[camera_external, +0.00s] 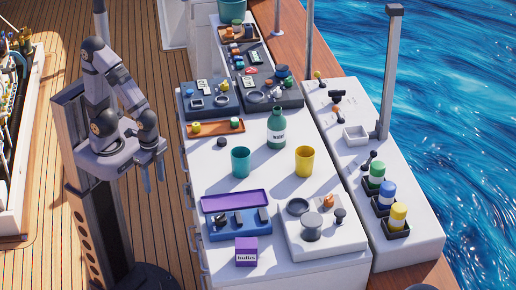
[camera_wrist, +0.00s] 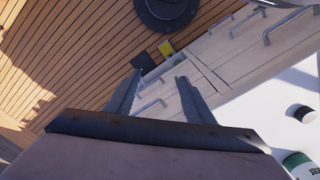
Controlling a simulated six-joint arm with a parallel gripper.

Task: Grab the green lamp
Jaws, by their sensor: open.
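No object is plainly a lamp. A green-and-white cylinder (camera_external: 376,175) stands in a black holder on the right-hand white counter, behind similar blue (camera_external: 386,196) and yellow (camera_external: 397,217) ones; it may be the green lamp. A small green-topped piece (camera_external: 235,124) sits on an orange tray (camera_external: 215,129) on the main counter. My gripper (camera_external: 154,184) hangs left of the main counter, far from the green cylinder. In the wrist view, the gripper (camera_wrist: 156,82) has its fingers apart with nothing between them.
The white counter (camera_external: 190,160) holds a green bottle (camera_external: 276,128), a teal cup (camera_external: 240,162), a yellow cup (camera_external: 304,161) and a purple tray (camera_external: 235,201). A grey post (camera_external: 387,75) rises from the right counter. Drawer handles (camera_wrist: 151,106) project from the cabinet front. Wooden deck (camera_wrist: 70,50) lies below.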

